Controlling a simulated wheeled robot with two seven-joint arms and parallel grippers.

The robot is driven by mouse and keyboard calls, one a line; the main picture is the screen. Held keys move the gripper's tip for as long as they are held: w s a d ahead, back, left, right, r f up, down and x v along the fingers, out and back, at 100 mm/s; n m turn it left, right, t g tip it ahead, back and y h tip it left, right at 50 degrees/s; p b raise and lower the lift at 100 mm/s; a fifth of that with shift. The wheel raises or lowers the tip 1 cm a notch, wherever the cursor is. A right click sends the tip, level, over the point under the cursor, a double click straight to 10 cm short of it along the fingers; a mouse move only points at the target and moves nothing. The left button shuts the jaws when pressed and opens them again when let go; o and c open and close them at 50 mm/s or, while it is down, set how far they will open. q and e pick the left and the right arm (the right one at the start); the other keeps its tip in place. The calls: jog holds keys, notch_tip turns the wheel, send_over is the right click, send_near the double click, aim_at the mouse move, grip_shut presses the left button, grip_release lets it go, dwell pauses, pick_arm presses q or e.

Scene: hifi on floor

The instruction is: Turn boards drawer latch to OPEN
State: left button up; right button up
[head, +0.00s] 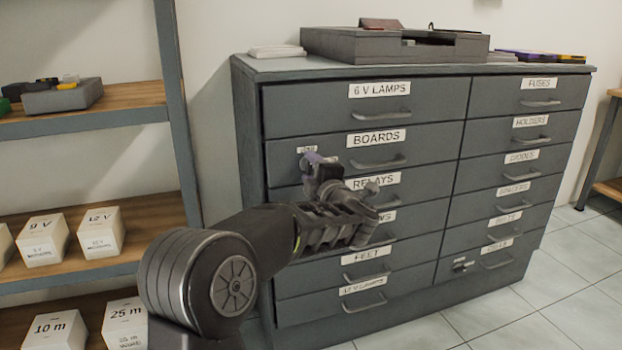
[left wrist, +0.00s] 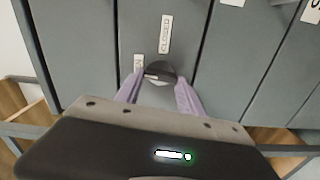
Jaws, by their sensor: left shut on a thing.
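The BOARDS drawer (head: 430,137) is second from the top in the left column of the grey cabinet and looks shut. My left gripper (head: 314,160) is at its left end, just below a small label. In the left wrist view, the purple fingers of my left gripper (left wrist: 159,92) are shut on the dark round latch knob (left wrist: 161,70), one on each side. A CLOSED label (left wrist: 165,34) is above the knob, and a partly hidden label ending in N (left wrist: 139,63) is at its upper left. The knob's exact angle is hard to tell. My right gripper is out of view.
Other drawers with bar handles surround it, such as 6 V LAMPS (head: 310,99) above. A grey tray (head: 335,45) lies on the cabinet top. A shelf (head: 150,213) with white boxes stands at the left. Tiled floor (head: 560,290) is clear at the right.

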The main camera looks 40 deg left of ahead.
pick_arm(q)
jog(key=shift+f+n+b, duration=0.15)
jog(key=shift+n+b, duration=0.25)
jog(key=shift+n, duration=0.2)
jog(key=o, duration=1.4)
jog(key=shift+c, duration=0.2)
jog(key=p+v, duration=0.2)
jog(key=v, duration=0.5)
jog(key=shift+s+d, duration=0.25)
jog(key=shift+d, duration=0.1)
